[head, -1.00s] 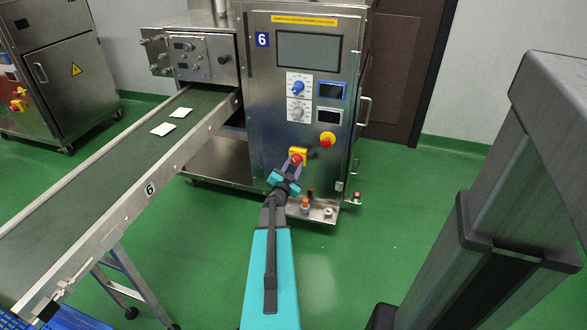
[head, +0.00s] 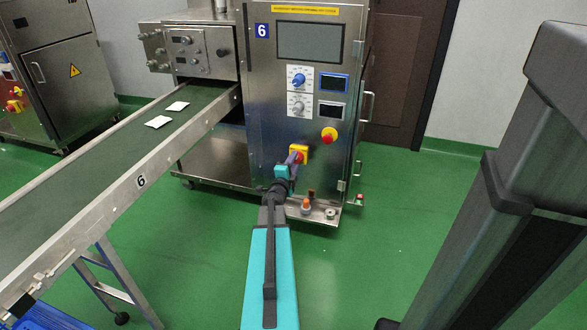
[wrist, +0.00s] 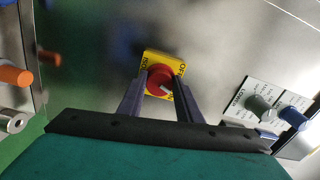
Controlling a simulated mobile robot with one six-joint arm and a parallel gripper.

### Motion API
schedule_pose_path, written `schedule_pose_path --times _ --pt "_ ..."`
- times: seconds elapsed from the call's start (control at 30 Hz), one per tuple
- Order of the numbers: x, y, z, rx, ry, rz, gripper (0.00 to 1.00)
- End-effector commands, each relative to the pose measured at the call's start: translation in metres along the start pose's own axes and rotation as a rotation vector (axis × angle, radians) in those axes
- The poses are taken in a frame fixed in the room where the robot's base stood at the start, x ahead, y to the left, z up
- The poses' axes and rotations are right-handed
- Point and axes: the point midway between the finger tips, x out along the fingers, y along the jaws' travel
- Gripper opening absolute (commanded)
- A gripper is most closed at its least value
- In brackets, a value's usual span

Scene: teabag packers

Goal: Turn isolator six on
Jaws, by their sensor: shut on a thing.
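Isolator six is a red rotary knob on a yellow plate, low on the front of the steel machine marked 6; it shows in the head view (head: 303,151) and the wrist view (wrist: 149,57). My gripper (head: 293,158) reaches it from the front. In the wrist view, its two dark fingers (wrist: 160,88) stand on either side of the red knob and are shut on it. A short pale mark shows on the knob's face, pointing to the lower right. The plate's lettering is at an angle, with OFF at its right edge. The fingers hide parts of the plate.
A red emergency button on yellow (head: 329,135) sits above right of the isolator. Blue (head: 298,80) and grey (head: 298,107) dials are higher. An orange-topped part (head: 306,205) stands on a low ledge. A conveyor (head: 100,160) with two white packets is at the left.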

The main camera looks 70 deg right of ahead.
Motion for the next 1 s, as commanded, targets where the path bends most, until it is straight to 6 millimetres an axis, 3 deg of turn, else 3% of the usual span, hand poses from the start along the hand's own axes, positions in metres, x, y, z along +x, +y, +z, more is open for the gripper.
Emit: schedule_pose_path --times 0.5,1.0 --pt "0.0014 -0.0013 -0.0009 0.373 0.002 -0.004 0.09" --pt "0.0014 -0.0028 -0.0012 0.432 0.002 -0.002 0.09"
